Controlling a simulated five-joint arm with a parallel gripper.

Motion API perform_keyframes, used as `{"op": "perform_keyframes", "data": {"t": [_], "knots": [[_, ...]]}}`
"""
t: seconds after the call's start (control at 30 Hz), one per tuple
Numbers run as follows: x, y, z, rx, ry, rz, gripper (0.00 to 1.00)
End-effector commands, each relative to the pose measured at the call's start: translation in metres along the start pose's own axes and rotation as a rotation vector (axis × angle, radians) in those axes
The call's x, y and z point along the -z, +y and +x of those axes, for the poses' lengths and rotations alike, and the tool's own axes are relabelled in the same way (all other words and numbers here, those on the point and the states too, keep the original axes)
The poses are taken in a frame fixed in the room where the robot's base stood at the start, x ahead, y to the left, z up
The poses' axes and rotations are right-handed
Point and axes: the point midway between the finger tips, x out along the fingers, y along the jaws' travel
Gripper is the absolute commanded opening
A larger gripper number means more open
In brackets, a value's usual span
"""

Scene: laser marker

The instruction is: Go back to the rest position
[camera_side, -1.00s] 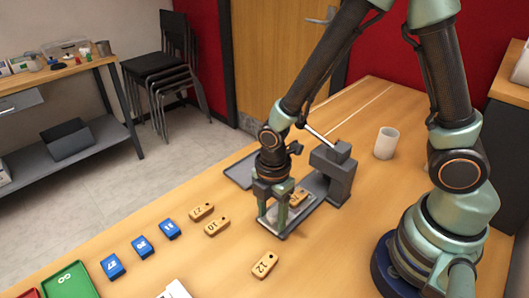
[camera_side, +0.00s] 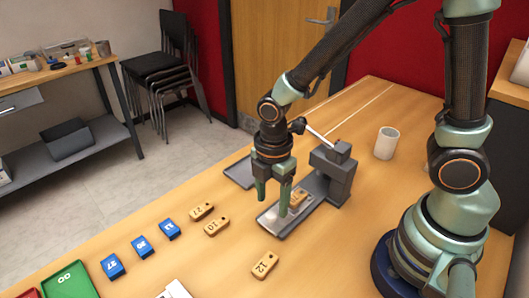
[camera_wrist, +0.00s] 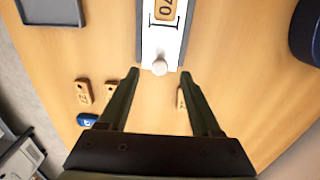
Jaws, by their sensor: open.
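My gripper (camera_side: 273,203) is open and empty, fingers pointing down above the front end of the laser marker's bed (camera_side: 272,227). Its two fingers also show apart in the wrist view (camera_wrist: 159,76). A wooden tag (camera_side: 299,197) lies on the bed, just beyond the fingers and partly hidden by one of them. In the wrist view the tag (camera_wrist: 165,10) is cut off by the top edge, with a marking that looks like 70. The grey laser marker (camera_side: 335,172) stands behind the bed.
Several wooden tags (camera_side: 265,265) and blue tags (camera_side: 141,246) lie on the table. A green tray (camera_side: 70,281) sits front left, a dark grey tray (camera_side: 240,172) beside the marker. A white cup (camera_side: 387,143) stands at the right. The table behind the cup is clear.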

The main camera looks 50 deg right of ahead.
Motion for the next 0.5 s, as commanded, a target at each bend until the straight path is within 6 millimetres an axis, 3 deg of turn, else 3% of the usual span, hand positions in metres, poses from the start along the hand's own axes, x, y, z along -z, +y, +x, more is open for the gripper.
{"op": "perform_keyframes", "data": {"t": [0.2,0.5], "knots": [[0.000,0.000,-0.015,-0.002,0.001,0.000,0.65],[0.000,0.000,-0.016,-0.001,0.000,0.001,0.65]]}}
